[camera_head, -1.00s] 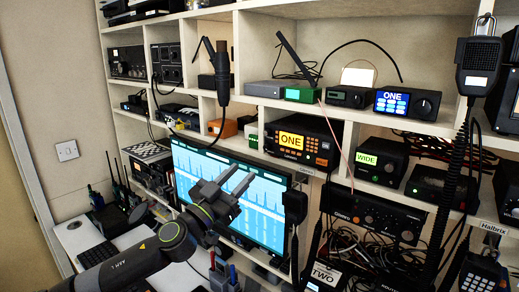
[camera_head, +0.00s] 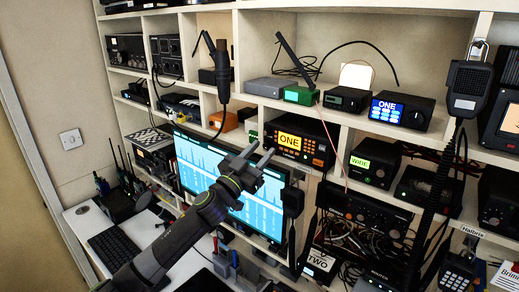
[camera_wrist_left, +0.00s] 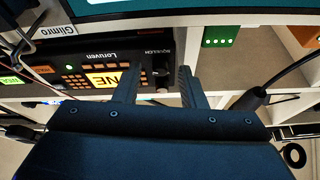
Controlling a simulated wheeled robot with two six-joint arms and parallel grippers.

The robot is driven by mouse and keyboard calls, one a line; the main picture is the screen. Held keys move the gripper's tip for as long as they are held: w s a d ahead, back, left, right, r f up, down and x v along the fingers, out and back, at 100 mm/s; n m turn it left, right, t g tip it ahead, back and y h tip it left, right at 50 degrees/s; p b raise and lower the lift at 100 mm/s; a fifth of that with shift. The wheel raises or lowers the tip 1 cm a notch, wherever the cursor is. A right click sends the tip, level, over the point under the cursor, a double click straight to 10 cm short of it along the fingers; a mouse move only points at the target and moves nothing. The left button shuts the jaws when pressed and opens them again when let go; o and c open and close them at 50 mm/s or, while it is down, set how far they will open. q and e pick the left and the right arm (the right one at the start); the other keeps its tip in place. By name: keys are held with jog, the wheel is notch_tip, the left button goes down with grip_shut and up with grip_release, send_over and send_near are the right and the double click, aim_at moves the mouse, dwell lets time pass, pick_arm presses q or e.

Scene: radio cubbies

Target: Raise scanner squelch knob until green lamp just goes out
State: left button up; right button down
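The scanner (camera_head: 318,150) is a black radio with a yellow ONE display and orange-lit keys, in a middle cubby in the head view. In the left wrist view the scanner (camera_wrist_left: 92,52) appears upside down, with a SQUELCH label at its right end. A small green lamp (camera_wrist_left: 143,72) shows on its face and looks lit. The knob is dark and hard to make out, near the gap between my fingers. My left gripper (camera_head: 258,160) is open and empty, its fingertips (camera_wrist_left: 158,85) just in front of the scanner's squelch end. My right gripper is out of view.
A lit monitor (camera_head: 215,170) stands below and behind my left arm. Cables hang below.

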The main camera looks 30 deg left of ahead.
pick_arm(q)
grip_shut()
